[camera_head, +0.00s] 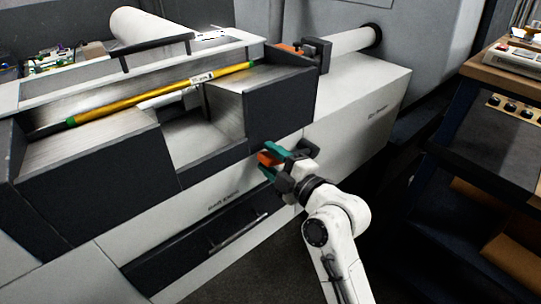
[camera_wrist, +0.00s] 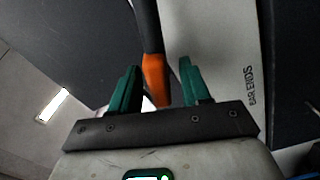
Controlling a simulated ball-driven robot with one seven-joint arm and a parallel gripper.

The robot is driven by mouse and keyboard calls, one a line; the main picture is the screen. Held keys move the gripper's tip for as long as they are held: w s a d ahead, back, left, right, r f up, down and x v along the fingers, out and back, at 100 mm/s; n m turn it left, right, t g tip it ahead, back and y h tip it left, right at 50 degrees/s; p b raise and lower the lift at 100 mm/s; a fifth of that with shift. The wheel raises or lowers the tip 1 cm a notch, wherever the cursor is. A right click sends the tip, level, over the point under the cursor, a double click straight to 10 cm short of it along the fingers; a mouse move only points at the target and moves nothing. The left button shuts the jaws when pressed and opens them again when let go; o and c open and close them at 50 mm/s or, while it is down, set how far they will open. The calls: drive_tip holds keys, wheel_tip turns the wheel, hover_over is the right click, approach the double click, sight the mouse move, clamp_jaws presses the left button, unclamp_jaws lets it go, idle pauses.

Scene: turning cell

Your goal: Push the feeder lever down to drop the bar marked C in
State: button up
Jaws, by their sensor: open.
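The feeder lever shows in the wrist view as a dark arm with an orange end (camera_wrist: 154,78). A long yellow bar (camera_head: 150,100) with green ends and a white label lies slanting along the feeder tray (camera_head: 90,145). The label's letter is too small to read.
A drawer (camera_head: 225,240) with a bar handle is below the feeder. In the wrist view a pale panel marked "BAR ENDS" (camera_wrist: 250,85) is right of the fingers. A wooden-topped bench (camera_head: 500,62) stands at the right, with dark floor between.

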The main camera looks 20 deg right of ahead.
drive_tip(key=shift+w+a, duration=0.1)
drive_tip(key=shift+w, duration=0.15)
clamp_jaws()
idle(0.3)
